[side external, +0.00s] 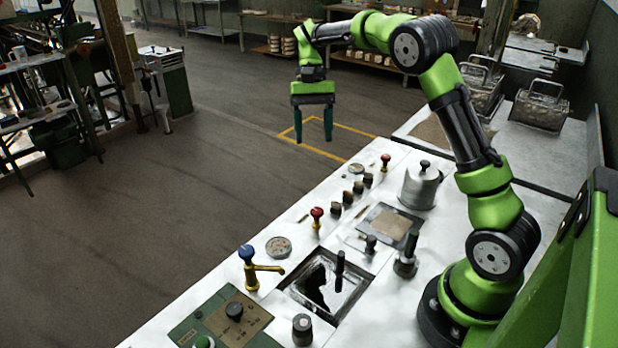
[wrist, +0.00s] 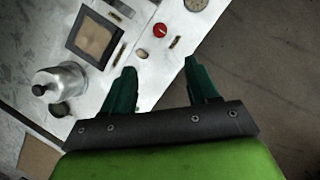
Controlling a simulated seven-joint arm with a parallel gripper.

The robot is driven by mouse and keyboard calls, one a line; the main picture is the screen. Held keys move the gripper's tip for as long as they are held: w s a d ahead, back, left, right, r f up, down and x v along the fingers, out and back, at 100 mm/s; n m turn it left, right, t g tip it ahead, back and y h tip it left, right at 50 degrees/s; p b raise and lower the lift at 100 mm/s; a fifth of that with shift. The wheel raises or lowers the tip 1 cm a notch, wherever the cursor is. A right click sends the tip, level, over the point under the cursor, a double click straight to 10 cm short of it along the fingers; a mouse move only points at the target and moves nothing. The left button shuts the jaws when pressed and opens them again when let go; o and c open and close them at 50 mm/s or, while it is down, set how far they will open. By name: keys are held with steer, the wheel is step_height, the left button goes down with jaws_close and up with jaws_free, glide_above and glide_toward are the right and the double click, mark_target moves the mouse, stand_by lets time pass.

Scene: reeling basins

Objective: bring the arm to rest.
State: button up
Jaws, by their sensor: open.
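My gripper (side external: 314,138) hangs from my green arm beyond the far edge of the white bench, over the floor, pointing down. Its two dark green fingers are apart with nothing between them. In the wrist view my gripper (wrist: 161,75) is also open and empty, with the bench edge and bare floor behind the fingers.
The white bench (side external: 225,296) carries a basin (side external: 318,292), a blue-handled tap (side external: 248,262), a red-topped knob (side external: 317,215), several dark knobs and a lidded metal pot (side external: 421,186). The pot also shows in the wrist view (wrist: 62,84). Wire-handled metal boxes (side external: 541,108) stand behind. The floor (side external: 165,215) left of the bench is clear.

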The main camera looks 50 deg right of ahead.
steer(key=s+a+r+n+t, duration=0.2)
steer(key=s+a+t, duration=0.3)
steer(key=s, duration=0.4)
steer(key=s+a+r+n+t+h, duration=0.1)
steer(key=s+a+r+n+t, duration=0.2)
steer(key=s+a+t, duration=0.2)
steer(key=shift+s+a, duration=1.5)
steer(key=shift+s, duration=1)
